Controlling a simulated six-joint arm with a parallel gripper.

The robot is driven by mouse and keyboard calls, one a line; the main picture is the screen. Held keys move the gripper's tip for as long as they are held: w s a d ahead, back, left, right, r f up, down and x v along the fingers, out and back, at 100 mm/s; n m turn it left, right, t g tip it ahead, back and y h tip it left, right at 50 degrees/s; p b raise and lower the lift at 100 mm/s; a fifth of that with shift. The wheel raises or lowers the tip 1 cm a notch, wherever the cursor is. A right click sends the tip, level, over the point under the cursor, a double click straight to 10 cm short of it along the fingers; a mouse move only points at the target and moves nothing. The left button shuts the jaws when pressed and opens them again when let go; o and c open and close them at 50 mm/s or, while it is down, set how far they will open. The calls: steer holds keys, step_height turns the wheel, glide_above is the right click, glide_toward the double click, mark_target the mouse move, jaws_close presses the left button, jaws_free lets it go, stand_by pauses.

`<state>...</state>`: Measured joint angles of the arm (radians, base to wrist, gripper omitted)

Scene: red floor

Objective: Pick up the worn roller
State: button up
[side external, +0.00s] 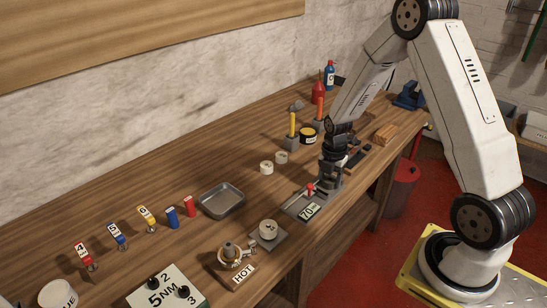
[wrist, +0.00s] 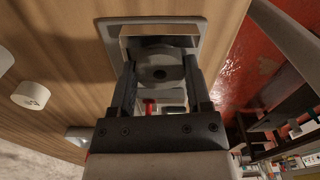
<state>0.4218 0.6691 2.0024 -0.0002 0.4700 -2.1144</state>
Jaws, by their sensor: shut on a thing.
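There the arm hides the roller. I cannot tell whether the roller is clear of the fixture.
Another roller (side external: 268,227) sits on a grey plate. A metal tray (side external: 221,200), a HOT-marked unit (side external: 232,262) and a 5NM box (side external: 168,290) are nearer. Yellow and orange upright tools stand behind. The bench's right edge is close.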

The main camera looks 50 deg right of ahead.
steer(key=shift+r, duration=0.15)
steer(key=shift+r, duration=0.5)
steer(key=s+a+r, duration=0.2)
steer(key=s+r, duration=0.4)
steer(key=s+a+r, duration=0.2)
steer(key=s+r, duration=0.3)
steer(key=s, duration=0.2)
steer(key=shift+a+r, duration=0.3)
steer(key=shift+r, duration=0.05)
steer(key=shift+s, duration=0.15)
stand_by(0.4)
